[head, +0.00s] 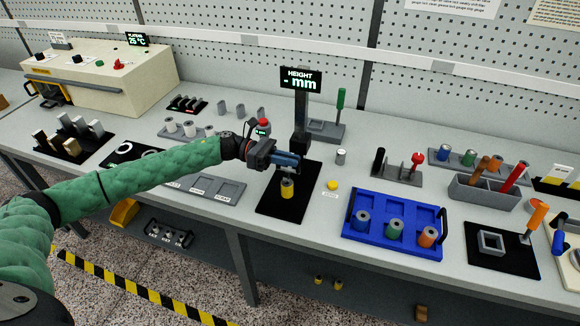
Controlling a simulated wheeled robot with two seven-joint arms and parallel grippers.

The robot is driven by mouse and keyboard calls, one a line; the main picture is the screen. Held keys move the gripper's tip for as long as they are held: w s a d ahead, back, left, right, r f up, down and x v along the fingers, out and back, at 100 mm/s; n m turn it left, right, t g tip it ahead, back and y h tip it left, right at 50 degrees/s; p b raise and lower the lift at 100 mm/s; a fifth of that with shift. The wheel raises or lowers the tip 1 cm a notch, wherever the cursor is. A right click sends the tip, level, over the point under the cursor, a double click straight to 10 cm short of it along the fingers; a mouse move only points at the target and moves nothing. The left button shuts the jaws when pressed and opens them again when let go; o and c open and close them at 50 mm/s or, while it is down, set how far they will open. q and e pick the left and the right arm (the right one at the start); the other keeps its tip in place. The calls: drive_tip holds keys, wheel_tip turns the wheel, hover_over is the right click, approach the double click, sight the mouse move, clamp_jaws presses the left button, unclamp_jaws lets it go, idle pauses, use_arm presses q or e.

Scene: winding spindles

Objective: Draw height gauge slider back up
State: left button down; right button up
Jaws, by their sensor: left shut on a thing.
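The height gauge stands near the middle of the bench, with a dark column (301,107) and a display (301,80) on top reading "HEIGHT - mm". Its black base (272,206) lies in front of the column. My left gripper (286,161) is at the column's lower front, shut on the slider, a blue part (289,158) mostly hidden by the jaws. A yellow-and-dark spindle (287,188) stands upright on the base just below the gripper; I cannot tell whether the slider touches it. My right gripper is not in view.
A blue tray (345,244) with several spindles lies to the right. A yellow button (332,185) and a grey cylinder (340,157) sit beside the gauge. A pegboard wall stands behind.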

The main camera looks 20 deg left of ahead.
use_arm(q)
wheel_tip(320, 180, up, 14)
idle(2.4)
drive_tip(key=shift+w+r, duration=0.1)
drive_tip(key=c, duration=1.5)
unclamp_jaws()
drive_tip(key=shift+o, duration=0.2)
drive_tip(key=a+b, duration=0.5)
drive_tip(key=a, duration=0.2)
drive_tip(key=shift+b, duration=0.4)
